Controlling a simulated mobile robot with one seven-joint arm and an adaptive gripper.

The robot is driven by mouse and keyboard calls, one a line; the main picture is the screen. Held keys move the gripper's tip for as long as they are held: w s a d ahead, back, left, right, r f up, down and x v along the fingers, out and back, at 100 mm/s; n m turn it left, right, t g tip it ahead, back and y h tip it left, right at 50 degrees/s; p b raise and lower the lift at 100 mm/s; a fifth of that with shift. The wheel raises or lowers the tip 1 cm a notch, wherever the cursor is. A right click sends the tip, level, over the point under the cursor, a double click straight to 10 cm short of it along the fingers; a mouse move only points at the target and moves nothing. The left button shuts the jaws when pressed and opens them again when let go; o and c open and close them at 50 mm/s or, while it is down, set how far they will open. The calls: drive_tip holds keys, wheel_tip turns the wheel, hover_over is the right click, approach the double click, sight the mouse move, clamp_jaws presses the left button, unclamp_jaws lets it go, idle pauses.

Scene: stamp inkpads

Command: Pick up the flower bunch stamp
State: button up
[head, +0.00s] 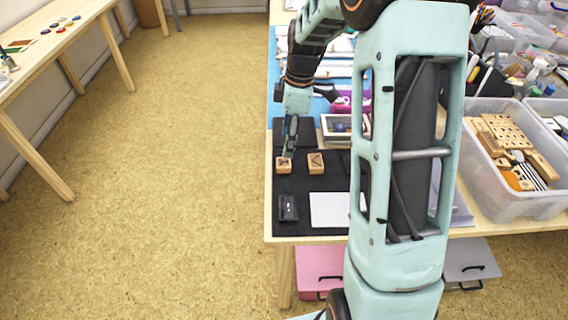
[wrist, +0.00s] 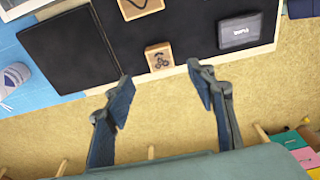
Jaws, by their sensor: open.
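The flower bunch stamp (wrist: 159,57) is a small wooden block with a dark flower-like print on top. It sits on the black mat close to the table edge. In the head view it is the left one of two wooden blocks (head: 283,167). My gripper (wrist: 161,80) is open and empty, with its fingers spread to either side of the stamp's line in the wrist view. The stamp shows just beyond the fingertips, not held. In the head view my gripper (head: 289,151) hangs over the mat by the stamp, its fingers partly hard to make out.
A second wooden stamp (head: 316,163) stands to the right. A dark inkpad case (head: 288,208) lies nearer the front, beside a pale sheet (head: 330,210). A clear bin of wooden blocks (head: 535,205) stands at the right. Open floor (head: 150,180) lies left of the table.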

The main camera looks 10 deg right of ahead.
sight(284, 162)
drive_tip(key=f, duration=0.6)
drive_tip(key=a+f, duration=0.1)
drive_tip(key=f, duration=0.2)
drive_tip(key=shift+b, duration=0.35)
drive_tip(key=shift+r, duration=0.1)
drive_tip(key=shift+c, duration=0.7)
drive_tip(key=c, duration=1)
